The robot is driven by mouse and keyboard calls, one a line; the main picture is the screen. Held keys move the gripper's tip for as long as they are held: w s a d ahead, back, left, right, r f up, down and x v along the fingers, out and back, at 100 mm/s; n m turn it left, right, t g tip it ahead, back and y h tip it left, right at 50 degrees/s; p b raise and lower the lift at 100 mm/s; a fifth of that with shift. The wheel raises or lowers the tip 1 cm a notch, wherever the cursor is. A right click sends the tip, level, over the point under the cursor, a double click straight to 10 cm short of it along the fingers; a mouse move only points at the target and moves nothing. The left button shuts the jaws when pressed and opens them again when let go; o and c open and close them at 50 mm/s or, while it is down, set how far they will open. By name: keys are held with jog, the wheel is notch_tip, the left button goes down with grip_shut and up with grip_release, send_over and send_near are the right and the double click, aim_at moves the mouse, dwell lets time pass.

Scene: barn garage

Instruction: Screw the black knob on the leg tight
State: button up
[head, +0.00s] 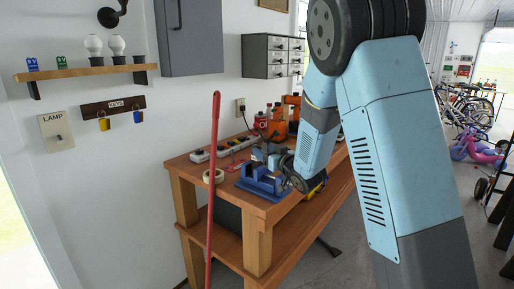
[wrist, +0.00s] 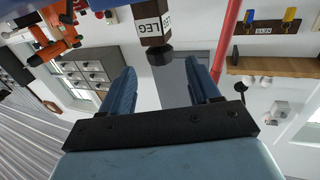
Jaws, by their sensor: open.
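The leg (wrist: 151,24) is a wooden block with white LEG labels at the top of the wrist view. The black knob (wrist: 161,56) sits on its end that faces my gripper (wrist: 161,70). My gripper is open. Its two blue fingers point at the leg, one on each side of the knob's line, with gaps showing on both sides. The knob appears just at or beyond the fingertips; the exact depth is unclear. In the head view my gripper is low over the blue vise (head: 262,184) on the workbench (head: 262,208); I cannot make out the knob there.
A red pole (head: 212,180) stands upright before the bench's left part. A wall shelf (head: 85,72) and drawer cabinet (head: 272,56) are behind.

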aim_at(260, 148)
jog(key=shift+x, duration=3.1)
jog(key=shift+c, duration=0.2)
jog(key=c, duration=0.9)
